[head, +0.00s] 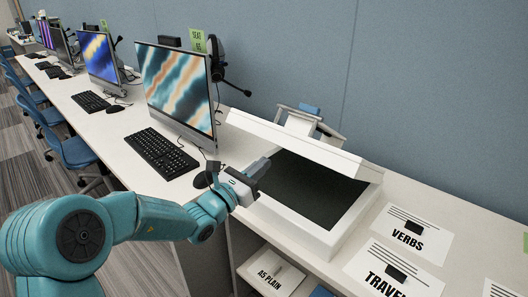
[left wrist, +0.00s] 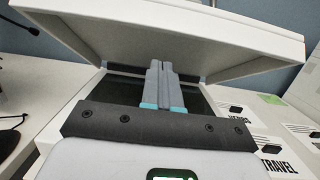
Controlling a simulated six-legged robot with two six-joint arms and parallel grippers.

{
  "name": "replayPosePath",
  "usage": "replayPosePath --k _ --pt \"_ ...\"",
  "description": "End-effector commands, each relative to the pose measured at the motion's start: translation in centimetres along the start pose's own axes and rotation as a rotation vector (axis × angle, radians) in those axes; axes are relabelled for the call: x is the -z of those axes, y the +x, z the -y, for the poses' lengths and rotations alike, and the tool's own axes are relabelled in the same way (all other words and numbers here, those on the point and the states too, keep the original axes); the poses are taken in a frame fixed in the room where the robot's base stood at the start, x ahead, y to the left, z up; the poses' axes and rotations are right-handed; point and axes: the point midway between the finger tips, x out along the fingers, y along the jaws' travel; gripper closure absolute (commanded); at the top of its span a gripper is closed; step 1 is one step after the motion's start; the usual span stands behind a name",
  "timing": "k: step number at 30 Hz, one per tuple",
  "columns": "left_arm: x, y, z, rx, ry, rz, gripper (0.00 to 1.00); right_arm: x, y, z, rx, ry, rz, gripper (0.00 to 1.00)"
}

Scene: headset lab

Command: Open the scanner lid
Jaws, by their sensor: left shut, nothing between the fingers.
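The scanner (head: 306,244) is a white flatbed on the white counter, with a dark glass bed (head: 310,190). Its white lid (head: 300,143) is raised at the front and tilted, hinged toward the wall side. In the left wrist view the lid's pale underside (left wrist: 215,45) spans above my fingers. My left gripper (head: 265,164) is at the left part of the scanner, between bed and lid. In the left wrist view its grey fingers (left wrist: 160,68) are together and empty, below the lid; whether they touch it I cannot tell. My right gripper is not in view.
A monitor (head: 180,88), black keyboard (head: 159,153) and headset (head: 218,62) stand left of the scanner. White cards marked VERBS (head: 412,232) and TRAVEL (head: 392,270) lie to its right. A shelf below holds an A5 PLAIN stack (head: 273,275). A blue wall (head: 430,90) closes the back.

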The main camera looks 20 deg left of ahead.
Motion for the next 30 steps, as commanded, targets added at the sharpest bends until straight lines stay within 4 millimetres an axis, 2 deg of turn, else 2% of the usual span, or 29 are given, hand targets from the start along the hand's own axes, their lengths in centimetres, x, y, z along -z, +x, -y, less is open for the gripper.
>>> replayPosePath --k 1,6,22,26,30 --pt "-1.1 0.6 0.0 0.001 0.004 0.005 1.00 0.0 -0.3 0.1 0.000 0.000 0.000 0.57" --pt "-2.4 2.0 -0.2 0.000 0.003 0.003 1.00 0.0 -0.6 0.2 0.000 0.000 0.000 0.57" --pt "-2.9 2.4 -0.4 -0.001 0.002 -0.001 1.00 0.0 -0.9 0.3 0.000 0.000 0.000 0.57" --pt "-3.8 2.8 -0.4 -0.001 0.002 -0.018 1.00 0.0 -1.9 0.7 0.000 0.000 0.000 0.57" --pt "-5.5 3.8 -0.3 0.000 0.003 -0.060 1.00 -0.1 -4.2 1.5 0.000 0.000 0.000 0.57"
